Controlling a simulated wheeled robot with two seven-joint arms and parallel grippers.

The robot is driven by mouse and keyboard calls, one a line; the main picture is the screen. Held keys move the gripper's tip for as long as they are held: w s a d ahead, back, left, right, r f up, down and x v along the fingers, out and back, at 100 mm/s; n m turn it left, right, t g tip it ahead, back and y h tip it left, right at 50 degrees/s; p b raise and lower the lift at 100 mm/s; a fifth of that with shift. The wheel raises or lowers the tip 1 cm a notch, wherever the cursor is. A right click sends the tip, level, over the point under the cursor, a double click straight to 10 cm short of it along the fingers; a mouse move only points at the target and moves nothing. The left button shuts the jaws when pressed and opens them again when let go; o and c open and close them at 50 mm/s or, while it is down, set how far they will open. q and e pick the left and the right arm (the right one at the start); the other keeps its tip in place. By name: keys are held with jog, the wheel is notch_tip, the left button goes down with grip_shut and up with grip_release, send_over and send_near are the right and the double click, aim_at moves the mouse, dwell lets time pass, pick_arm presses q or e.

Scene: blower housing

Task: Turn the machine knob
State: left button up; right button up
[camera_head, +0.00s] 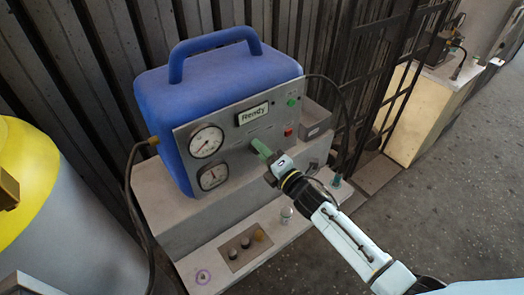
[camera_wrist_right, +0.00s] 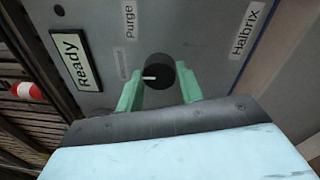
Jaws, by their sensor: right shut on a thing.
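The blue machine (camera_head: 217,95) with a carrying handle stands on a grey stepped block, its grey front panel (camera_head: 220,170) facing me. In the wrist view the black knob (camera_wrist_right: 158,74) with a white pointer line sits on the panel, between the two green fingers of my right gripper (camera_wrist_right: 160,90). The pointer is turned toward the left of that view. My right gripper also shows at the panel in the head view (camera_head: 261,148), where it hides the knob. It is shut on the knob. My left gripper is not in view.
Two round gauges (camera_head: 206,142) and a "Ready" display (camera_head: 253,114) are on the panel. A green button (camera_head: 292,101) and a red one are at its right. A yellow-and-grey drum (camera_head: 60,220) stands at the left. Small items sit on the lower ledge (camera_head: 205,278).

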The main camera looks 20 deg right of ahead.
jog(key=m+h+p, duration=0.1)
jog(key=m+p, duration=0.2)
jog(key=m, duration=1)
jog(key=shift+a, duration=0.1)
jog(key=shift+m, duration=0.4)
jog(key=o, duration=1)
jog(key=v, duration=1.3)
jog(key=shift+s+f, duration=0.2)
jog(key=shift+s, duration=0.05)
